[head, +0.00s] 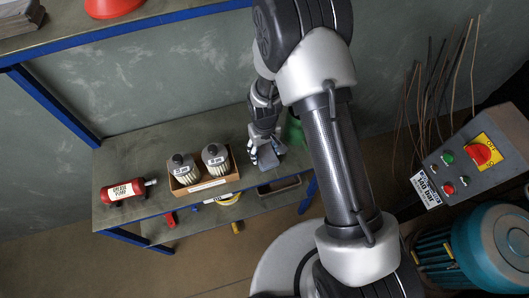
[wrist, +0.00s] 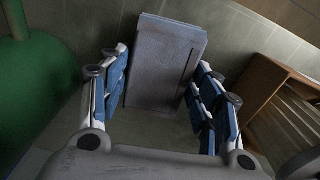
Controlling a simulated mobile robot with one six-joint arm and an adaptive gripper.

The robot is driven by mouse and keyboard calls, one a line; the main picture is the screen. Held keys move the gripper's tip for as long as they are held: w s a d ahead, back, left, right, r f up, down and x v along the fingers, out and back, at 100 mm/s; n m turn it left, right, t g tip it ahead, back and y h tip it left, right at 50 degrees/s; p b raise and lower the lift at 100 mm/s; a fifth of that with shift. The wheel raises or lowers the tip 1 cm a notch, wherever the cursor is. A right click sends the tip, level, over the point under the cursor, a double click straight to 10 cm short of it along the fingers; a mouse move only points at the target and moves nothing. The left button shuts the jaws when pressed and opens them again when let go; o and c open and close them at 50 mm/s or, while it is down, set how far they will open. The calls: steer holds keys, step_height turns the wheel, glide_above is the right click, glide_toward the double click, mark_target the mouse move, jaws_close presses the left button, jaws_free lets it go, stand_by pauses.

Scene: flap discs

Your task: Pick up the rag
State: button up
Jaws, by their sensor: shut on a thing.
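A grey, flat, folded-looking piece, which I take for the rag (wrist: 165,65), lies between the two blue-padded fingers of my gripper (wrist: 160,95) in the wrist view. Its near end is between the pads and its far end extends beyond them. In the head view my gripper (head: 265,155) points down at the right part of the bench top, and the grey rag (head: 271,160) shows at its fingertips. The gripper is shut on it. Whether the rag still touches the bench cannot be told.
A green object (head: 294,130) stands close right of my gripper and fills the left of the wrist view (wrist: 38,100). A cardboard box (head: 205,184) with two canisters stands left of the gripper. A red grease pump (head: 123,190) lies farther left. A lower shelf (head: 262,203) holds small items.

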mark_target(264, 151)
steer(key=shift+r, duration=0.1)
step_height(264, 151, up, 20)
steer(key=p, duration=0.6)
